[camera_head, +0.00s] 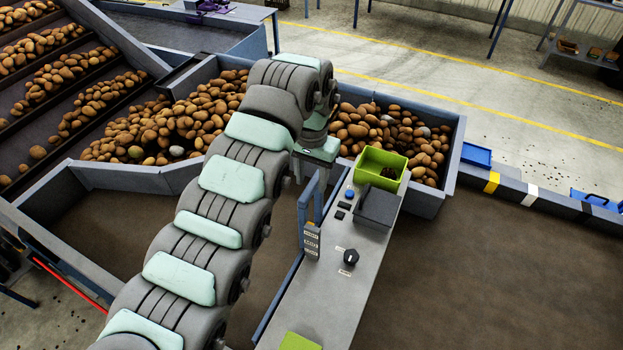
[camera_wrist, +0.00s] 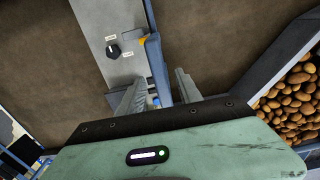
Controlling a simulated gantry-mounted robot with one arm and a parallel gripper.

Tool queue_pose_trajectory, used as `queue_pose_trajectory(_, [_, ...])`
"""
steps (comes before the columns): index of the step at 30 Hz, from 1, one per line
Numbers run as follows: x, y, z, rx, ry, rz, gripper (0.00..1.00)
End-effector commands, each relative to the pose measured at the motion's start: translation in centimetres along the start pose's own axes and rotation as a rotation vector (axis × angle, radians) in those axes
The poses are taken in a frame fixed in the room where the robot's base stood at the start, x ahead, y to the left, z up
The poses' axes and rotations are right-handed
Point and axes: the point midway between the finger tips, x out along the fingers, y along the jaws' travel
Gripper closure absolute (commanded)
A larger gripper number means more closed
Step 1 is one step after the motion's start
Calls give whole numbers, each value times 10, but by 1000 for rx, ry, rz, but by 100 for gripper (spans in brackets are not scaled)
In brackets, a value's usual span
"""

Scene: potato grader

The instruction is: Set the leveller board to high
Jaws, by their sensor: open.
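A blue upright frame (camera_head: 303,218) stands at the left edge of the grey control panel (camera_head: 318,300), with a stack of small label plates (camera_head: 312,241) on it. I cannot tell for certain which part is the leveller board or read its setting. In the wrist view the blue frame (camera_wrist: 156,68) has an orange-yellow piece (camera_wrist: 143,40) near its far end. My gripper (camera_wrist: 160,78) is open, one finger on each side of the blue frame in the picture; I cannot tell if they touch it. In the head view my arm mostly hides the fingers.
The panel carries a black knob (camera_head: 350,257), which also shows in the wrist view (camera_wrist: 113,51), a blue button (camera_head: 349,193), a dark box (camera_head: 377,208) and a green bin (camera_head: 381,168). Potatoes (camera_head: 395,135) fill the trough behind. A brown belt (camera_head: 480,265) lies right.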

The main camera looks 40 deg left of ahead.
Motion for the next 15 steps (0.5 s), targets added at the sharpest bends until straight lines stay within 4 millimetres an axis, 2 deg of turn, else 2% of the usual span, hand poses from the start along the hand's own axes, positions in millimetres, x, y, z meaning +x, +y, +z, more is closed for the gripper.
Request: queue_pose_trajectory(15, [-66, 0, 0, 1, 0, -5, 58])
